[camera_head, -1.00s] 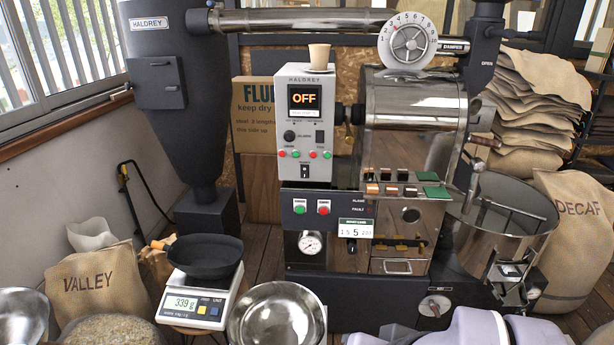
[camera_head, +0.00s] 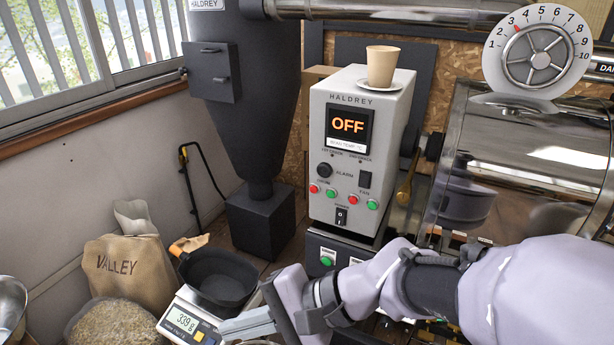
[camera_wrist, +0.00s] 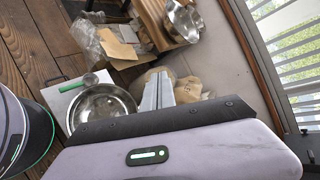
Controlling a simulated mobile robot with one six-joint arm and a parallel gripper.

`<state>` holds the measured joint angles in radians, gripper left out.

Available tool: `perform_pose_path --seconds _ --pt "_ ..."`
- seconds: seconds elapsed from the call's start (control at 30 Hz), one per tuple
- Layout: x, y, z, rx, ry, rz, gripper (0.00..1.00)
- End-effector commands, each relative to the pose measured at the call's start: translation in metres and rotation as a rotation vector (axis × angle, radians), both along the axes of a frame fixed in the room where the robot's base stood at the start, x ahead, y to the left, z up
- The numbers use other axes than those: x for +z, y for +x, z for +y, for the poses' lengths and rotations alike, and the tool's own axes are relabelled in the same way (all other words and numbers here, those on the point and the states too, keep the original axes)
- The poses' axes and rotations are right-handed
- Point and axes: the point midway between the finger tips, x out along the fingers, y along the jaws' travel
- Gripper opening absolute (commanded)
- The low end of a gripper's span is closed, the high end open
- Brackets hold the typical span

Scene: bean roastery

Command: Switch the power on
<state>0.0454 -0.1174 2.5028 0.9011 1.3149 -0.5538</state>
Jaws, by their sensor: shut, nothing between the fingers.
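The grey control box (camera_head: 360,150) of the roaster stands in the middle of the head view. Its display (camera_head: 348,125) reads OFF in orange. The black power rocker switch (camera_head: 341,216) sits low on its front face, under the red and green buttons. My gripper (camera_head: 232,327) is in front of the machine, lower and to the left of the switch, apart from it and pointing left. Its fingers are shut and empty; they also show in the wrist view (camera_wrist: 158,91). The wrist view does not show the control box.
A beige cup (camera_head: 381,66) on a saucer stands atop the control box. A scale (camera_head: 185,318) with a black pan (camera_head: 216,278) stands close by my gripper. A VALLEY sack (camera_head: 128,272) is at left. My arm covers part of the lower panel.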

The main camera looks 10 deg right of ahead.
Motion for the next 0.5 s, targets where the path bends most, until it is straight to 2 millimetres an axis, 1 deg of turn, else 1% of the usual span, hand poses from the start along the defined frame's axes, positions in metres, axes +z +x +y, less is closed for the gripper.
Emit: perform_pose_path --seconds 0.03,0.07,0.1,0.17,0.2,0.23,0.3,0.37,0.4,0.47,0.5 --pt "0.007 0.018 0.007 -0.05 0.092 0.037 0.0" --pt "0.01 0.031 0.01 -0.086 0.15 0.049 0.0" --pt "0.013 0.049 0.011 -0.139 0.22 0.062 0.0" --pt "0.015 0.076 0.01 -0.225 0.311 0.073 0.0" --pt "0.014 0.094 0.006 -0.285 0.362 0.078 0.0" --pt "0.013 0.107 0.002 -0.332 0.398 0.079 0.0" --pt "0.006 0.136 -0.01 -0.443 0.463 0.076 0.0" --pt "-0.002 0.158 -0.023 -0.539 0.505 0.069 0.0" --pt "-0.01 0.172 -0.033 -0.603 0.525 0.062 0.0" --pt "-0.022 0.19 -0.05 -0.7 0.547 0.051 0.0" --pt "-0.031 0.2 -0.062 -0.764 0.556 0.042 0.0"
